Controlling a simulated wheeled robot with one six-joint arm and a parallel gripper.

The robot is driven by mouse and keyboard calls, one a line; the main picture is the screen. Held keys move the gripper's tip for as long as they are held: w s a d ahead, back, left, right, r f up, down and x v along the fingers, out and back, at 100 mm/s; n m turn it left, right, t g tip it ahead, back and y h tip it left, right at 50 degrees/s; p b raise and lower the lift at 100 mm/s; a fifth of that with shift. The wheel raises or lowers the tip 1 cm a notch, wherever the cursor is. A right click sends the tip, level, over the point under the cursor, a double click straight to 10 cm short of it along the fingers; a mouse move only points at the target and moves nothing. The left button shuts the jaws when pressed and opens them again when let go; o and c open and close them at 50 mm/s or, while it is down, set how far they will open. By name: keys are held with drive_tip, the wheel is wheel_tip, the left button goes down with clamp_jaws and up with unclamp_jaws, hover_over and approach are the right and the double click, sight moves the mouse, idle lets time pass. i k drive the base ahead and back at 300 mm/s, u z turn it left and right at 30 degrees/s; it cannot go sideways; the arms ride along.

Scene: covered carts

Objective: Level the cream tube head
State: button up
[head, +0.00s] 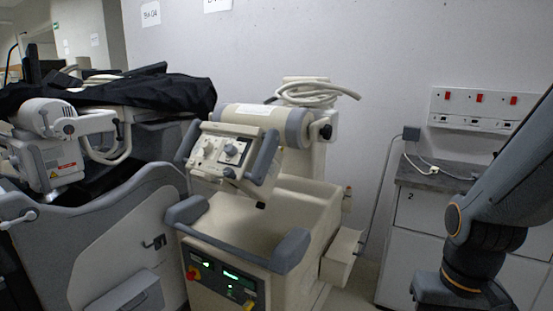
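The cream tube head (262,122) sits on top of the cream cart (320,205) in the middle of the head view. My arm shows at the right edge, well apart from the tube head. My gripper is not in view.
A second grey and white cart (95,240) stands close on the left, partly under a black cover (110,92). A coiled cable (310,92) lies behind the tube head. Grey front handles (290,250) stick out below it. A counter (420,175) stands at right.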

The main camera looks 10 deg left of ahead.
sight(257, 132)
drive_tip(key=u, duration=0.3)
drive_tip(key=i, duration=0.6)
drive_tip(key=u, duration=0.4)
